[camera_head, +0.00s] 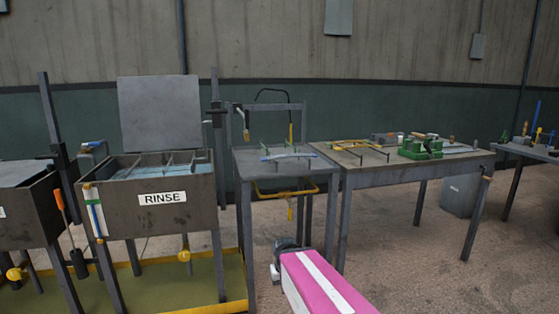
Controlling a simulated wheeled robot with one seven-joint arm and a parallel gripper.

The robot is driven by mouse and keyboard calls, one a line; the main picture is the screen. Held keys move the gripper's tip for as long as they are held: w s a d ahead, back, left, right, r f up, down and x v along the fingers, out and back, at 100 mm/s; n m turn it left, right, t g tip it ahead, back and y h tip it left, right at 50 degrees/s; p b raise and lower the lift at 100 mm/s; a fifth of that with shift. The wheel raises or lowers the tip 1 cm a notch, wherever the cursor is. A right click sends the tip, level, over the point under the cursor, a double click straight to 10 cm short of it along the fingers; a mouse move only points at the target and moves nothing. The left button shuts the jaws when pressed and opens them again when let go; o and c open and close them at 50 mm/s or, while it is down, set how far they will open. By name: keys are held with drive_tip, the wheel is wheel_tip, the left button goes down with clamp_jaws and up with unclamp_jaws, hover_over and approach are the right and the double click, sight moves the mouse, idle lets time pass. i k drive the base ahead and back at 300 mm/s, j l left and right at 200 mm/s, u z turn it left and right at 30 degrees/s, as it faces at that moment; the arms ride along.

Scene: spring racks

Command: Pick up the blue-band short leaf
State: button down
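A thin, slightly curved bar with a blue tint (287,156) lies across the small grey table in the middle, by green upright pegs. It looks like the blue-band short leaf, but it is too small to make out a band. My gripper is not in view.
The small table (245,166) adjoins the longer table (330,155), which carries a green fixture (420,148). The RINSE tank (140,215) stands left. A pink-and-white box shape (318,284) is at bottom centre. Open floor (430,270) lies right.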

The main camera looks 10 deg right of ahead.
sight(297, 155)
drive_tip(key=i+l+u, duration=0.45)
drive_tip(key=l+u, duration=0.15)
drive_tip(key=i+l+u, duration=0.15)
drive_tip(key=l+u, duration=0.2)
drive_tip(key=i+l+u, duration=0.1)
drive_tip(key=l+u, duration=0.5)
drive_tip(key=l, duration=0.2)
drive_tip(key=l+u, duration=0.3)
drive_tip(key=l, duration=0.15)
drive_tip(key=k+l, duration=0.35)
drive_tip(key=k, duration=0.2)
drive_tip(key=u, duration=0.05)
